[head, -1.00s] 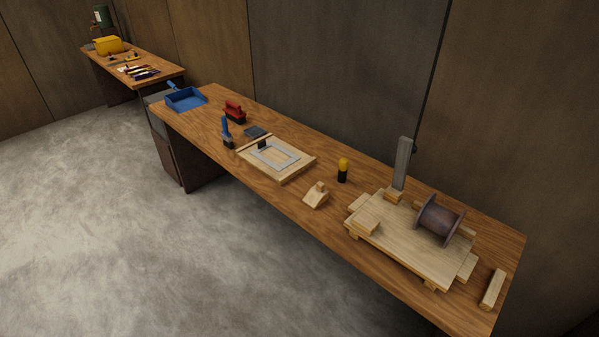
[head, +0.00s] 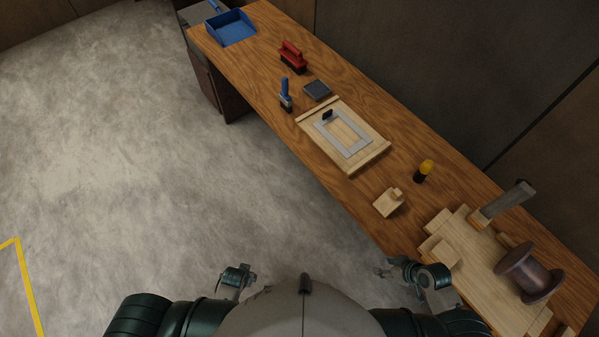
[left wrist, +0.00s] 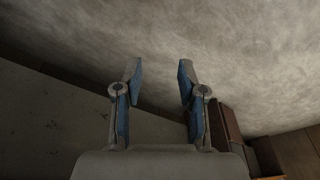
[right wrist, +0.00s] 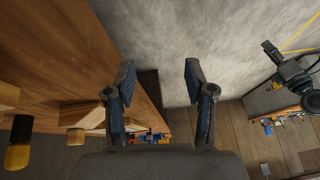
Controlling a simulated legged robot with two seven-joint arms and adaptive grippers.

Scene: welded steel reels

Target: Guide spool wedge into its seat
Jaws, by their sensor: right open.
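A pale wooden wedge block (head: 387,204) with a small raised knob lies on the bench, left of the spool fixture. The dark reel or spool (head: 529,273) rests on a light wooden base board (head: 478,265) at the lower right. A seat for the wedge cannot be clearly made out. My right gripper (head: 385,268) is open and empty, near the bench's front edge and below the wedge in the head view. The right wrist view shows its fingers apart (right wrist: 160,80). My left gripper (head: 243,270) is open and empty over the floor; its fingers are apart in the left wrist view (left wrist: 158,75).
A yellow-and-black bottle-like object (head: 423,171) stands behind the wedge. A grey upright plate (head: 507,202) rises from the base board. Open floor is left.

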